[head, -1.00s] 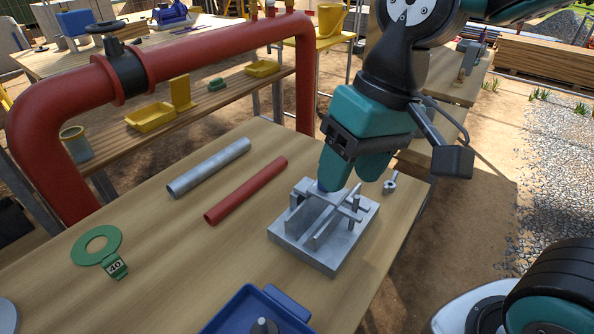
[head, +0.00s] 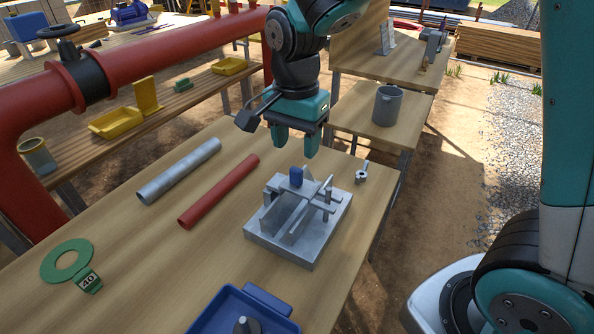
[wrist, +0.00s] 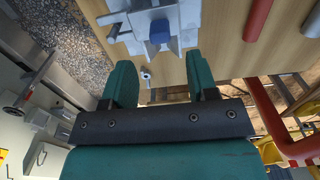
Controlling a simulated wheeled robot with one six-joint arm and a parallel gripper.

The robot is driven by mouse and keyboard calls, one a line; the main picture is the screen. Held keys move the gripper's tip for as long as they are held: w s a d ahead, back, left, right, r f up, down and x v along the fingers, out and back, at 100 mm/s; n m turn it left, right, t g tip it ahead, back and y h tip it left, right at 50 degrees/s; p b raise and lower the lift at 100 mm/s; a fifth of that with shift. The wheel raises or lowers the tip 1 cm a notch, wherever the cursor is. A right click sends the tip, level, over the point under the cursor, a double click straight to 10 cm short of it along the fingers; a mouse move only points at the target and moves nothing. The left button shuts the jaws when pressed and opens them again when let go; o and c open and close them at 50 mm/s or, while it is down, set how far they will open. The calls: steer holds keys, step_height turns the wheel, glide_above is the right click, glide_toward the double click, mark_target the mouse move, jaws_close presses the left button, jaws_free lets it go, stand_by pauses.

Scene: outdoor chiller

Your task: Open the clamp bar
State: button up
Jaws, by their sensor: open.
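The clamp is a grey metal block (head: 297,232) on the wooden table, with upright plates and a bar (head: 313,192) lying across them. A blue knob (head: 296,175) stands up at the bar's back end. The blue knob also shows in the wrist view (wrist: 159,32), beyond the fingertips. My gripper (head: 297,148) is open and empty, pointing down above and behind the clamp, apart from the knob. In the wrist view my two teal fingers (wrist: 161,80) are spread wide with nothing between them.
A small metal wing nut piece (head: 361,174) lies right of the clamp. A red rod (head: 219,190) and a grey pipe (head: 180,171) lie to the left. A green ring tagged 40 (head: 67,260) and a blue tray (head: 243,310) are nearer. A grey bucket (head: 387,105) stands behind.

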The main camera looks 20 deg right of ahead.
mark_target(296, 168)
step_height(296, 168, down, 7)
steer(key=shift+f, duration=0.2)
jaws_close()
